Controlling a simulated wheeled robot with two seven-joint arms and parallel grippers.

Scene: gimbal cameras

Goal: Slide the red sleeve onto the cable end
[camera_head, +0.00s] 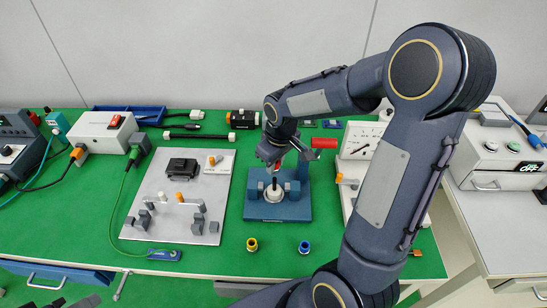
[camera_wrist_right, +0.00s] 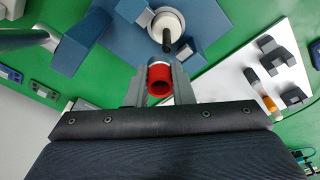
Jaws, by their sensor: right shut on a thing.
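My right gripper (camera_wrist_right: 160,82) is shut on the red sleeve (camera_wrist_right: 160,86), a short red tube whose open end faces the wrist camera. In the head view, my right gripper (camera_head: 275,160) is above the blue fixture (camera_head: 266,211), and its fingers mostly hide the sleeve. A dark upright cable end (camera_wrist_right: 167,42) rises from a white round part on the fixture; it also shows in the head view (camera_head: 275,184). In the wrist view the sleeve appears apart from the cable end. Grey parts, possibly my left gripper (camera_head: 75,302), show at the bottom left edge; their jaw state is unclear.
A yellow ring (camera_head: 252,244) and a blue ring (camera_head: 304,247) stand on the green mat in front of the fixture. A grey board (camera_head: 160,225) with clips and a connector lies left. My right arm hides much of the right side.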

